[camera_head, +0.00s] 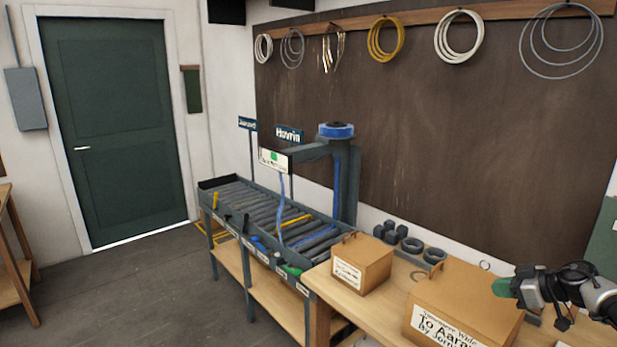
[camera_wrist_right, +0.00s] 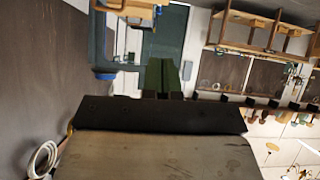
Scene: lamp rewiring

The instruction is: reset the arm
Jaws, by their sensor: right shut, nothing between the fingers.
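My right gripper (camera_head: 500,287) comes in from the right edge in the head view, over the right end of the workbench and close to the larger cardboard box (camera_head: 465,308). Its green fingers are together and hold nothing. They also show in the right wrist view (camera_wrist_right: 163,76), side by side, with the green door beyond. My left gripper is in neither view.
A smaller box (camera_head: 362,263) and dark round parts (camera_head: 412,245) sit on the bench (camera_head: 400,290). A roller conveyor (camera_head: 265,215) with a post and blue-topped arm (camera_head: 336,131) stands left. Wire coils (camera_head: 386,39) hang on the dark wall board. The floor (camera_head: 140,290) is open.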

